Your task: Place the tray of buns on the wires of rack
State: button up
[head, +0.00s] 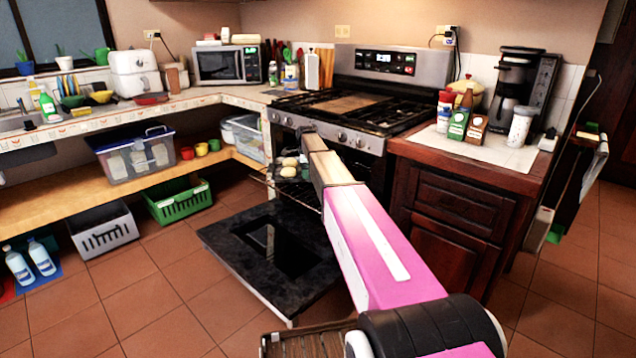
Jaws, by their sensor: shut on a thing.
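The buns (289,166) are small, pale and round, and show in the open oven mouth just left of my arm. Their tray is mostly hidden behind my arm and in shadow. Thin rack wires (283,188) show low in the oven mouth, below the buns. My arm reaches forward to the oven front, and my gripper (306,172) is partly hidden behind it, beside the buns. It is shut on the tray of buns; the fingertips are not clear. I cannot tell whether the tray touches the wires.
The oven door (270,250) is folded down, low in front of the stove (350,100). A wooden cabinet (460,205) stands close on the right. The tiled floor left of the door is clear.

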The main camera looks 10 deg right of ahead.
jog(key=w+d+f, duration=0.1)
jog(key=d, duration=0.1)
jog(key=w+d+f, duration=0.3)
jog(key=w+d, duration=0.1)
jog(key=shift+d+f, duration=0.15)
jog(key=shift+f, duration=2.2)
jog(key=o, duration=1.4)
jog(key=shift+s+f, duration=0.1)
jog(key=shift+f, duration=0.05)
notch_tip(320, 180, up, 12)
jog(key=s+a+f+n, duration=0.2)
jog(key=s+f+n, duration=0.3)
jog(key=s, duration=1.2)
jog(key=s+a+f+n, duration=0.2)
jog(key=s+f+n, duration=0.3)
jog(key=s, duration=1.2)
jog(key=s+a+f+n, duration=0.2)
jog(key=s+f+n, duration=0.3)
jog(key=s, duration=1.2)
jog(key=n, duration=0.4)
jog(key=shift+a+n, duration=0.25)
jog(key=shift+n, duration=0.15)
